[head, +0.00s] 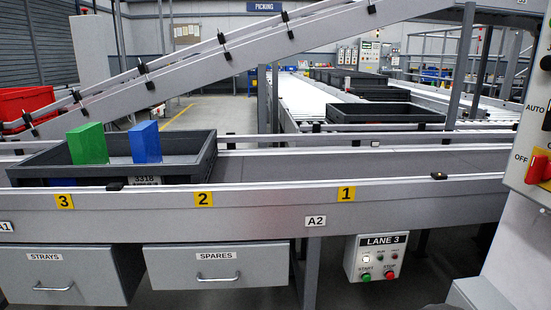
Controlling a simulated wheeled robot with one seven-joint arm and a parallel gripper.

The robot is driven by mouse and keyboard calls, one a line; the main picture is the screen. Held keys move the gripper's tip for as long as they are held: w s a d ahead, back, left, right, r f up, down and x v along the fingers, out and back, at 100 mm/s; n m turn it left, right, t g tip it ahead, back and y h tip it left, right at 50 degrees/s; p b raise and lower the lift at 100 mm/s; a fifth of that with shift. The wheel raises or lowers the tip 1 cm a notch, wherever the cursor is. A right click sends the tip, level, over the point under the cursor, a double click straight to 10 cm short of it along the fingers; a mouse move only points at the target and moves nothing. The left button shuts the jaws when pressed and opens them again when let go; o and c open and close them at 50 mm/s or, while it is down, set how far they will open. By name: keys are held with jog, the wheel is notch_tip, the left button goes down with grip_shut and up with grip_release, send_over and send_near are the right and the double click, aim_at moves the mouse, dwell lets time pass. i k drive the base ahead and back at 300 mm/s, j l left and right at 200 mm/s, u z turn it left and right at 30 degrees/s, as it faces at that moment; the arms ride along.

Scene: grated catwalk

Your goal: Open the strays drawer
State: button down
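The strays drawer (80,271) is a grey box front at the lower left, under the conveyor. It carries a white label reading STRAYS and a silver bar handle (53,288). Its left edge is close to the picture's border. No open interior shows, but I cannot tell whether its front stands slightly out. My gripper is not in view.
The similar spares drawer (217,265) is just right of it. Above runs the conveyor edge (260,200), bearing a dark tote (185,170) with a green block (88,144) and a blue block (145,142). A Lane 3 button box (376,258) hangs farther right.

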aim_at(88, 277)
jog(key=u, duration=1.8)
jog(key=i+z, duration=0.45)
jog(key=i+j+z, duration=0.2)
jog(key=i+z, duration=0.25)
jog(key=i, duration=0.05)
